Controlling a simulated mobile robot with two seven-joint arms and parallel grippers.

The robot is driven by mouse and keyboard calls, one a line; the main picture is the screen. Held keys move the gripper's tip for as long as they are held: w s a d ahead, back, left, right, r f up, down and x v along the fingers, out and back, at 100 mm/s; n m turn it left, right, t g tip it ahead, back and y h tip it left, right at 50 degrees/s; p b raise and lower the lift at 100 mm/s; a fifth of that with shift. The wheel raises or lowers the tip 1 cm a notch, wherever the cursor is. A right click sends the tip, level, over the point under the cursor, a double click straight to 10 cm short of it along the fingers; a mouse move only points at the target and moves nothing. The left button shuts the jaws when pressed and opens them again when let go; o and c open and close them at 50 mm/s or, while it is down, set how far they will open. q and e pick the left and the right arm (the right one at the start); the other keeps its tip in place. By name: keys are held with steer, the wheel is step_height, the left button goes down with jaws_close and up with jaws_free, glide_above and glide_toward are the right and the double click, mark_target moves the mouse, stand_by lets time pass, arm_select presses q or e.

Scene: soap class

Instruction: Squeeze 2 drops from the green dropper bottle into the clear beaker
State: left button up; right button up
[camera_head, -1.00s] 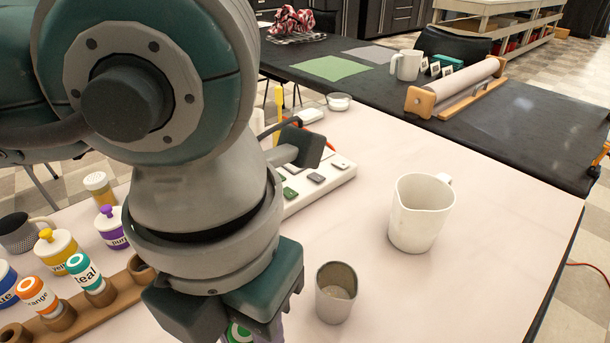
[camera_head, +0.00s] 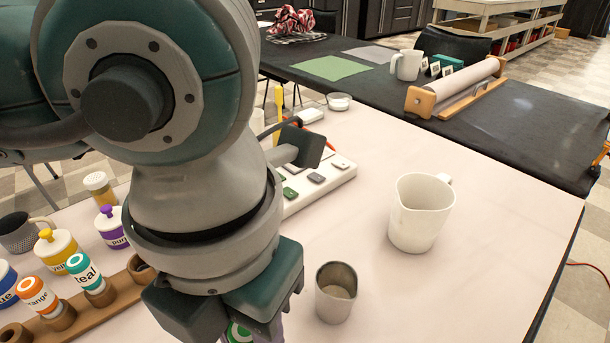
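My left gripper (camera_head: 232,312) reaches down at the lower middle, its teal fingers around the green dropper bottle (camera_head: 240,333). Only a small piece of the bottle with its green label shows; the rest is hidden by the fingers or cut off by the bottom edge. The bottle is out of the rack and looks gripped. A small see-through greyish beaker (camera_head: 336,305) stands upright on the table just right of the gripper, with something pale inside. The gripper and beaker look apart. Whether a drop is falling cannot be seen. My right gripper is not in view.
A white pitcher (camera_head: 420,222) stands to the right on the pale table (camera_head: 490,225). A wooden rack (camera_head: 88,308) with orange and teal bottles is at lower left, with yellow and purple bottles behind it. The table's right side is clear.

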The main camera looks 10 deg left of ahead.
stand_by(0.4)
arm_select(q)
steer(key=shift+r+p, duration=1.25)
steer(key=shift+r, duration=0.35)
steer(key=shift+f, duration=0.1)
